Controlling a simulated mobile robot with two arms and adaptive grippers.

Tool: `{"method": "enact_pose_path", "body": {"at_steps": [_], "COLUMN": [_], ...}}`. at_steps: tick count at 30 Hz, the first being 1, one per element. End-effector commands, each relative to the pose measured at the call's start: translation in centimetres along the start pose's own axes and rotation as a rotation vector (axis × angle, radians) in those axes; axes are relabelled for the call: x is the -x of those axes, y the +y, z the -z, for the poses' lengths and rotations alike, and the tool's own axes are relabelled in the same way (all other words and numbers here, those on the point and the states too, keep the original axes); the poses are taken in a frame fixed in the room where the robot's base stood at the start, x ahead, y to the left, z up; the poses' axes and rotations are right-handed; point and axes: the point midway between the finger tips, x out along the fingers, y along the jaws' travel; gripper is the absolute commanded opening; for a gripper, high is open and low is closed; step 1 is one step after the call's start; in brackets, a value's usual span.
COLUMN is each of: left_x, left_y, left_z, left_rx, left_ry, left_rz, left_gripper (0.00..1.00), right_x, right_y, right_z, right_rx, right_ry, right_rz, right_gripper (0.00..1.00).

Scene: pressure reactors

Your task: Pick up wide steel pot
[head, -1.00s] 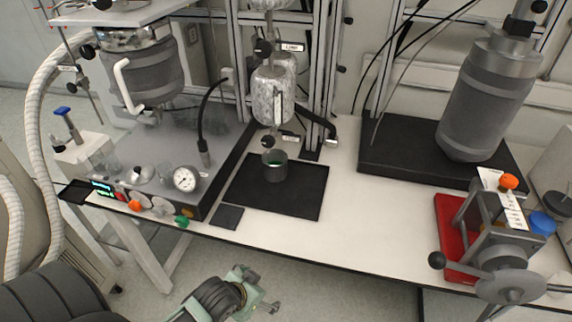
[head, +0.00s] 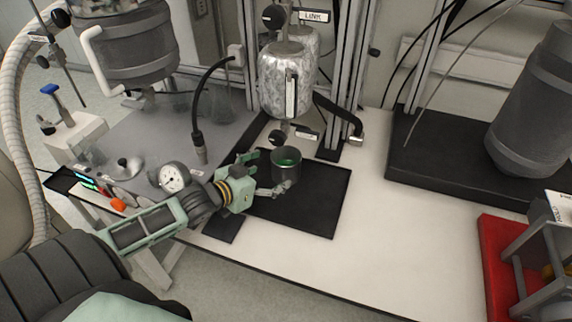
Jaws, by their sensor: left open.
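The wide steel pot (head: 287,165) is a short grey cylinder with something green inside. It stands upright on the black mat (head: 325,205), below the hanging foil-wrapped vessel and its valve. My left gripper (head: 268,173) reaches in from the left at the pot's height. Its fingers are open, one behind-left of the pot and one at its front-left side. I cannot tell whether either finger touches the pot. My right gripper is not in view.
The foil-wrapped vessel (head: 287,82) hangs close above the pot. A black cable probe (head: 199,145) and a dial gauge (head: 174,178) stand left of my gripper. The white table (head: 400,225) is clear to the right, up to a red-based device (head: 497,262).

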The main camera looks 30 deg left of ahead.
Motion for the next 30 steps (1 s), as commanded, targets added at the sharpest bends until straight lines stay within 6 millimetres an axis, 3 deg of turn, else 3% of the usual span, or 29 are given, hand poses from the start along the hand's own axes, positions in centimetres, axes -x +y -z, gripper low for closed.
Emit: {"method": "enact_pose_path", "body": {"at_steps": [7, 17, 24, 30], "left_x": [-2.0, -4.5, -7.4, -8.0], "left_y": [-0.7, -0.8, -0.7, -0.6], "left_z": [0.8, 1.2, 1.0, 0.9], "left_rx": [0.004, 0.004, 0.004, 0.003], "left_ry": [0.031, 0.031, 0.028, 0.027], "left_rz": [-0.005, -0.004, -0.005, -0.006], "left_gripper": [0.89, 0.89, 0.89, 0.89], "right_x": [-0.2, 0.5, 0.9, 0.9], "right_y": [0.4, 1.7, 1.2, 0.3], "right_z": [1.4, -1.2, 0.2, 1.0], "right_rx": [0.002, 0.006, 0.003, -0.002], "right_ry": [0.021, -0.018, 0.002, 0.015], "right_rz": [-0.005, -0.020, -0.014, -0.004], "right_gripper": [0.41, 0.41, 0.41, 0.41]}}
